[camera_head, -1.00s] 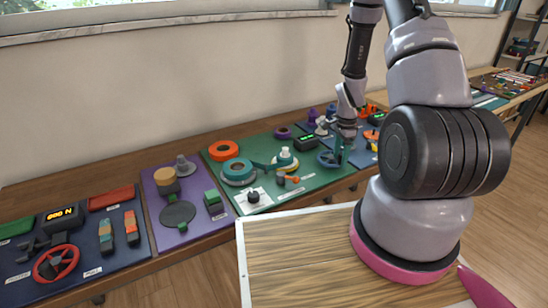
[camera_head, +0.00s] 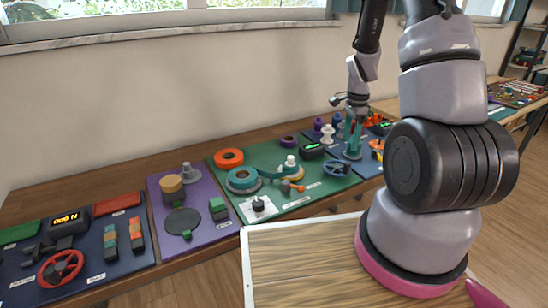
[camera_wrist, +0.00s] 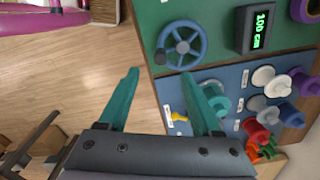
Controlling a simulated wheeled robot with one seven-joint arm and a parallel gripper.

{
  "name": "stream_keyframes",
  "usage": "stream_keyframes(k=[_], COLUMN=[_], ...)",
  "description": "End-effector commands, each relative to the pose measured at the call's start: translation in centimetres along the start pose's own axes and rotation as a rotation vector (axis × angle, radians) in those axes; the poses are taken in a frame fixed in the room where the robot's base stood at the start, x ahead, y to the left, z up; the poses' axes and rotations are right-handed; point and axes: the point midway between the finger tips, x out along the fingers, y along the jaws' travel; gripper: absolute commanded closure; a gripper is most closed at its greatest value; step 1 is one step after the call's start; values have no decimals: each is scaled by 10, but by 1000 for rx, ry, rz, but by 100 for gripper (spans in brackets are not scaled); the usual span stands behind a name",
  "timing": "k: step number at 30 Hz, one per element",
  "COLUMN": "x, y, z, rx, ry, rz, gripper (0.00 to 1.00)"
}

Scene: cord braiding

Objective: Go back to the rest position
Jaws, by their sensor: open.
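My gripper (camera_head: 353,148) is at the right end of the green board (camera_head: 230,175) in the head view, teal fingers pointing down. In the wrist view, its fingers (camera_wrist: 160,75) are spread apart with nothing between them. The blue handwheel (camera_head: 336,167) is just left of the fingers in the head view. It also shows whole in the wrist view (camera_wrist: 181,45), beyond the fingertips and apart from them. The rest position is not marked in any view.
A display (camera_wrist: 258,30) reading 100 cm and a blue board (camera_wrist: 235,78) with several spools lie beside the handwheel. A purple board (camera_head: 160,215) and a dark board (camera_head: 125,265) stand left on the bench. Wooden floor (camera_wrist: 80,70) is open beside the bench.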

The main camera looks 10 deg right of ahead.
Motion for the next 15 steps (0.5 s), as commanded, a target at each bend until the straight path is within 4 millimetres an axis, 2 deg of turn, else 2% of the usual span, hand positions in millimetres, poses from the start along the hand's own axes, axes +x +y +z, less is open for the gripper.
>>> stream_keyframes(k=[5,11,15], x=[-47,-138,-195], y=[-2,11,33], z=[13,42,64], rx=[-84,-296,-458], ry=[-11,-19,-6], rz=[-63,-195,-287], gripper=[34,34,34])
